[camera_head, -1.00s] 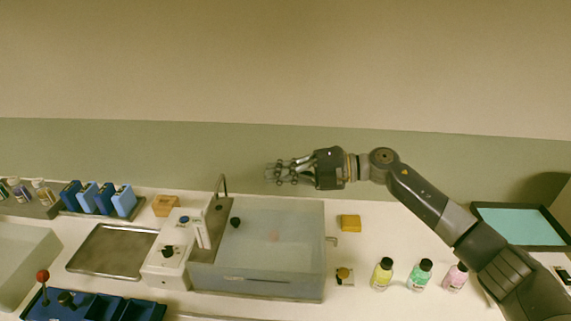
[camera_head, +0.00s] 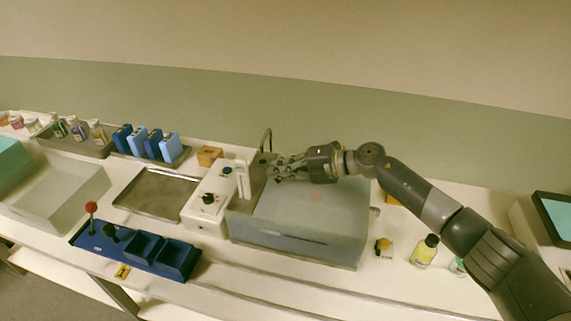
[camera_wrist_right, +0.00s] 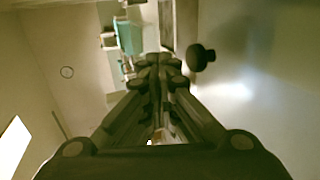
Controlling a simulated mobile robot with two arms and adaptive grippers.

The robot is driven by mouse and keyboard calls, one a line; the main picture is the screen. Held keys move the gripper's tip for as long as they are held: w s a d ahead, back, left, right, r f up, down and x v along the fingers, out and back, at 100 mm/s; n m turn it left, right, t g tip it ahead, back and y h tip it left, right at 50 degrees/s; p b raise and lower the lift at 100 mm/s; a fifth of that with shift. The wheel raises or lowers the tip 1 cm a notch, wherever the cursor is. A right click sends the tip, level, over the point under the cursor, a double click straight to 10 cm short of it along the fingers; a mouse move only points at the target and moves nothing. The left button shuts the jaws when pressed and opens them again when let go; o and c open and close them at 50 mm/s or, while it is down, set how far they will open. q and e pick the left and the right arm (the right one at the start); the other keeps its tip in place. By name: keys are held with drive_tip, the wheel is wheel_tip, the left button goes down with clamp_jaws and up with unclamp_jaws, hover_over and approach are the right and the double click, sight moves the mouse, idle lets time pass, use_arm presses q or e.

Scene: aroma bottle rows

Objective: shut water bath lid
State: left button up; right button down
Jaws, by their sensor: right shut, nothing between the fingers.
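The water bath (camera_head: 290,236) is a grey, see-through box on the counter in the head view. Its pale, translucent top (camera_head: 325,205) looks flat and level across the box, with a faint pink spot showing through. I cannot tell whether the lid's edge is fully seated. My right gripper (camera_head: 277,172) is shut and empty over the back left part of the bath, hiding part of the top. In the right wrist view, a dark round knob (camera_wrist_right: 201,57) shows just right of the shut fingertips (camera_wrist_right: 158,62), apart from them. My left gripper is out of view.
A white control unit (camera_head: 207,197) and a curved pipe (camera_head: 266,138) stand at the bath's left. A blue tray (camera_head: 146,250) lies at front left. A yellow bottle (camera_head: 425,250) stands right of the bath. Blue blocks (camera_head: 147,142) stand at back left.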

drive_tip(key=shift+a+f+b, duration=0.2)
drive_tip(key=shift+f+b, duration=0.15)
drive_tip(key=shift+f, duration=0.45)
